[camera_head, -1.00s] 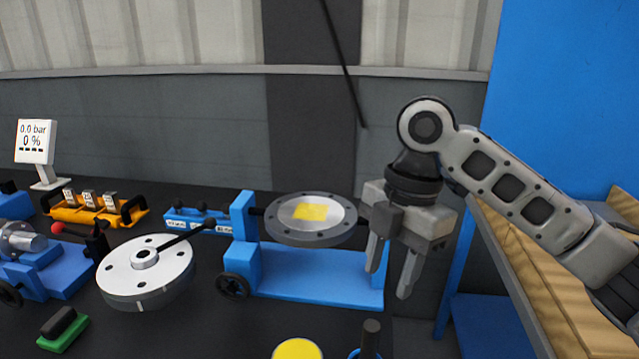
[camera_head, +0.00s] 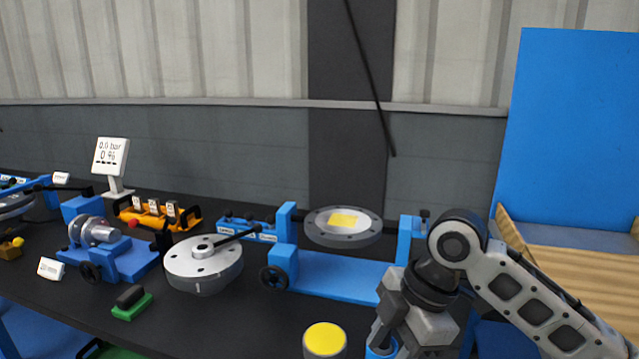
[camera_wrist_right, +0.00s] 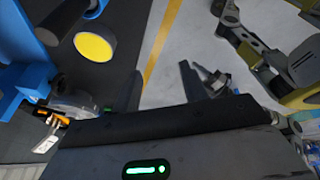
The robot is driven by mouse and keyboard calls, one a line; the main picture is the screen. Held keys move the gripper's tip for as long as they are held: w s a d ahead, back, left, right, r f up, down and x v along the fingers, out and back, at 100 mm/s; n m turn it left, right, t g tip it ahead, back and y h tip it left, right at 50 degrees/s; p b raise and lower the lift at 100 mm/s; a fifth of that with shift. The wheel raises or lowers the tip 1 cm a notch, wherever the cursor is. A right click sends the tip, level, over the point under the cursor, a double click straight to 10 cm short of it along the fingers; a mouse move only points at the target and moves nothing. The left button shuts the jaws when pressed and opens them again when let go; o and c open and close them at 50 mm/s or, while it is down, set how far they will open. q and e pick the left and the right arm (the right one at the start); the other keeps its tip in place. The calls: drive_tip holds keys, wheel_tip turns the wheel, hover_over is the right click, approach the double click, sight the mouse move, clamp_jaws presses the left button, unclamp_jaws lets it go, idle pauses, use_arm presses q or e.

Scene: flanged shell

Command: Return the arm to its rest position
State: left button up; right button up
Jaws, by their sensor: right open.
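My right arm (camera_head: 540,305) comes in from the lower right of the head view. Its right gripper (camera_head: 405,345) hangs low at the bottom edge, in front of the blue stand's right end, with the fingertips partly cut off. In the right wrist view the two dark fingers of the right gripper (camera_wrist_right: 163,82) are apart, with nothing between them but floor and table edge. My left gripper is not in view.
The black table holds a blue stand (camera_head: 335,278) with a flanged disc (camera_head: 326,238), a grey round flange (camera_head: 205,268), a yellow-topped cylinder (camera_head: 325,341), a green-based brush (camera_head: 132,306) and a gauge display (camera_head: 110,157). A blue panel (camera_head: 570,130) rises at right.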

drive_tip(key=s+a+f+m+t+y, duration=0.1)
drive_tip(key=a+f+m+t+y, duration=0.15)
drive_tip(key=f+m, duration=0.4)
drive_tip(key=s+a+f+m+t+y, duration=0.1)
drive_tip(key=s+a+f+m+t, duration=0.2)
drive_tip(key=f, duration=0.6)
drive_tip(key=s+d+f+m+t+h, duration=0.4)
drive_tip(key=s+d+f+m, duration=0.4)
drive_tip(key=s+d+m, duration=0.1)
drive_tip(key=shift+s+d+f, duration=0.15)
drive_tip(key=shift+s+d, duration=0.7)
drive_tip(key=shift+d, duration=0.05)
drive_tip(key=shift+t+h, duration=0.25)
